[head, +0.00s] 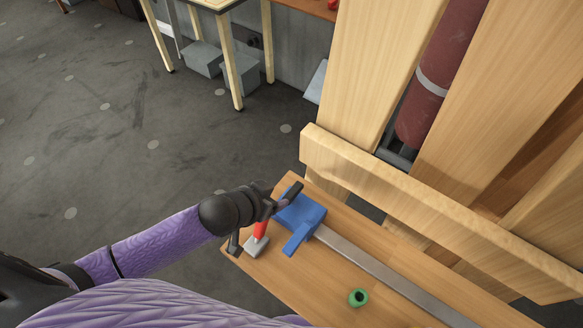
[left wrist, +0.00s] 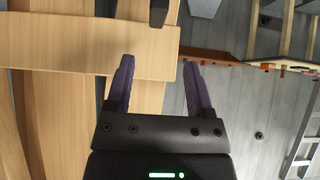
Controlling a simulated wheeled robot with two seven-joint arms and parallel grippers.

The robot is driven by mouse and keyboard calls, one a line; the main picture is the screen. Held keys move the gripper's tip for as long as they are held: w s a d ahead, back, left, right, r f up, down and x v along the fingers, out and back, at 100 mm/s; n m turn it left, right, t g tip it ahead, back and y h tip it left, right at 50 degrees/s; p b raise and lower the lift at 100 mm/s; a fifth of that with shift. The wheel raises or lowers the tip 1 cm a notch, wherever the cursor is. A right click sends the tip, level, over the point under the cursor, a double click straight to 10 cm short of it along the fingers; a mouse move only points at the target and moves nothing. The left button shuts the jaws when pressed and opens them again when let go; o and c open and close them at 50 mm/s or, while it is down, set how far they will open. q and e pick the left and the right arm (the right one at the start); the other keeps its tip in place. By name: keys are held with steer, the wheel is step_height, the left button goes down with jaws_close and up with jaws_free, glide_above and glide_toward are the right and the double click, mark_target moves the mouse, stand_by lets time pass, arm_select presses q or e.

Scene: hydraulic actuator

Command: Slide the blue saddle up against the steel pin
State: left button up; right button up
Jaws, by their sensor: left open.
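The blue saddle (head: 303,211) sits at the left end of a flat steel bar (head: 375,270) on the wooden bench, with a blue arm jutting toward the front. My left gripper (head: 263,218) is beside the saddle on its left, its dark fingers spread. One finger overlaps the saddle's upper left edge in the head view, and I cannot tell whether they touch. In the left wrist view the gripper (left wrist: 157,65) is open and empty, and the saddle is not visible there. I cannot make out a steel pin. My right gripper is not in view.
A red handle (head: 261,230) on a small grey block (head: 255,246) stands at the bench's left end, close to my left gripper. A green ring (head: 358,297) lies in front of the bar. A wooden rail (head: 430,215) runs behind the bench (head: 315,285).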

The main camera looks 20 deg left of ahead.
mark_target(293, 191)
arm_select(q)
steer(key=b+x, duration=0.1)
steer(key=x, duration=0.2)
steer(key=b+x, duration=0.1)
steer(key=x, duration=0.2)
steer(key=b+x, duration=0.1)
steer(key=x, duration=0.2)
steer(key=shift+d+f+b, duration=0.25)
steer(key=shift+d+b, duration=0.1)
steer(key=shift+b, duration=0.05)
steer(key=c, duration=0.4)
jaws_close()
stand_by(0.4)
